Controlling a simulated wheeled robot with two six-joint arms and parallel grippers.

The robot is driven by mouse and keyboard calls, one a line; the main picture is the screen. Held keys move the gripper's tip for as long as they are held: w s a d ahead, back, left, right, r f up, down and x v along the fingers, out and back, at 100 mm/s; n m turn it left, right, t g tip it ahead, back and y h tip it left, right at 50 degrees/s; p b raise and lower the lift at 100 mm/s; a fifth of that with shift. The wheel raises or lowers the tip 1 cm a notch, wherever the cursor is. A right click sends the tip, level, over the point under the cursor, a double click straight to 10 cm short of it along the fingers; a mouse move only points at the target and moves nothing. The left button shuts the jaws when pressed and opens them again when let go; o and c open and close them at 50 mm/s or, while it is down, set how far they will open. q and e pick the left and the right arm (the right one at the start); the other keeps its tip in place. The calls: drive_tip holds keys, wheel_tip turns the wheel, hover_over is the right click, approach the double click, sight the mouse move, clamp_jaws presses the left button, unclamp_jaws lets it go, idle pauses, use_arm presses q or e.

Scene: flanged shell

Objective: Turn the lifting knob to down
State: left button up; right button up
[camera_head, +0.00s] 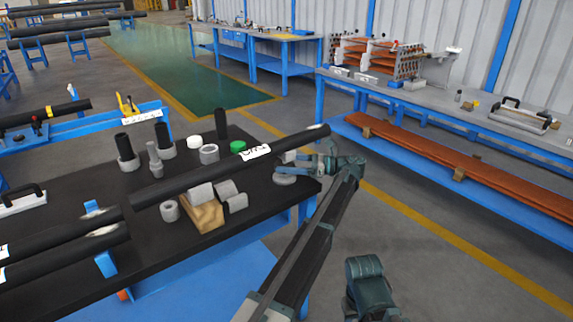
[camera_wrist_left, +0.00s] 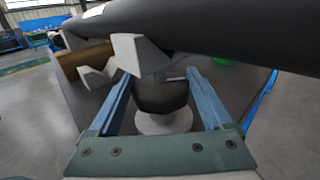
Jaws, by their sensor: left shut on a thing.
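My left gripper (camera_head: 304,160) is at the right end of the black table, under the end of a long dark pipe (camera_head: 240,163). The knob stands on a pale round base (camera_wrist_left: 165,122), which also shows below the gripper in the head view (camera_head: 285,180). A light grey V-shaped support (camera_wrist_left: 130,55) is above the knob, under the pipe. The knob itself is mostly hidden in the head view.
The black table (camera_head: 160,238) holds a wooden block (camera_head: 207,217), several grey and black cylinders, and a green cap (camera_head: 238,146). More dark pipes (camera_head: 65,255) lie at its left. A long workbench (camera_head: 450,105) stands at the right, with clear floor between.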

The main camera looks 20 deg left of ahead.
use_arm(q)
drive_tip(key=shift+n+g, duration=0.4)
drive_tip(key=shift+g, duration=0.2)
drive_tip(key=o, duration=1.2)
drive_tip(key=shift+c, duration=0.2)
drive_tip(key=shift+w, duration=0.1)
